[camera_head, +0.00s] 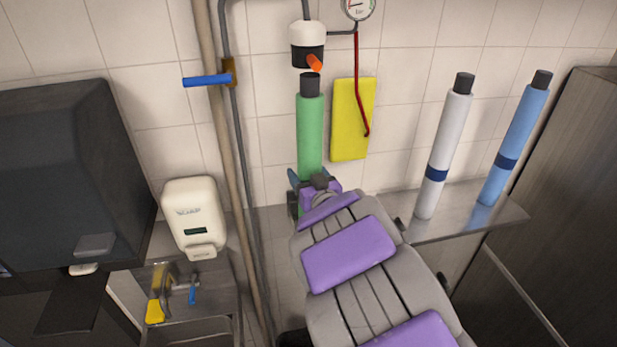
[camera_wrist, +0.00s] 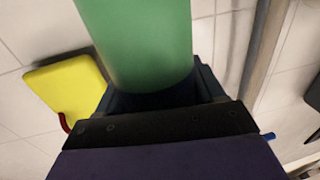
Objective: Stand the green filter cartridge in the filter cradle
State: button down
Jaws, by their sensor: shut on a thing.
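The green filter cartridge (camera_head: 310,135) is a tall green cylinder with a dark cap, held close to upright in front of the tiled wall. My gripper (camera_head: 313,183) is shut on its lower part. In the wrist view, the cartridge (camera_wrist: 140,40) rises between the dark fingers of my gripper (camera_wrist: 155,100). The cap is right below a white and black filter head (camera_head: 308,42) with an orange lever; I cannot tell whether they touch. I cannot make out the filter cradle; my arm covers the area below.
A white cartridge (camera_head: 447,145) and a blue cartridge (camera_head: 515,140) stand on a metal shelf (camera_head: 460,222) at right. A dispenser (camera_head: 194,215) hangs left.

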jog(key=shift+w+a+f, duration=0.2)
jog(key=shift+w, duration=0.45)
jog(key=shift+w+a+f, duration=0.15)
jog(key=shift+w, duration=0.45)
jog(key=shift+w+a+f, duration=0.2)
jog(key=shift+w, duration=0.45)
jog(key=shift+c, duration=0.2)
grip_release()
jog(key=shift+f, duration=0.15)
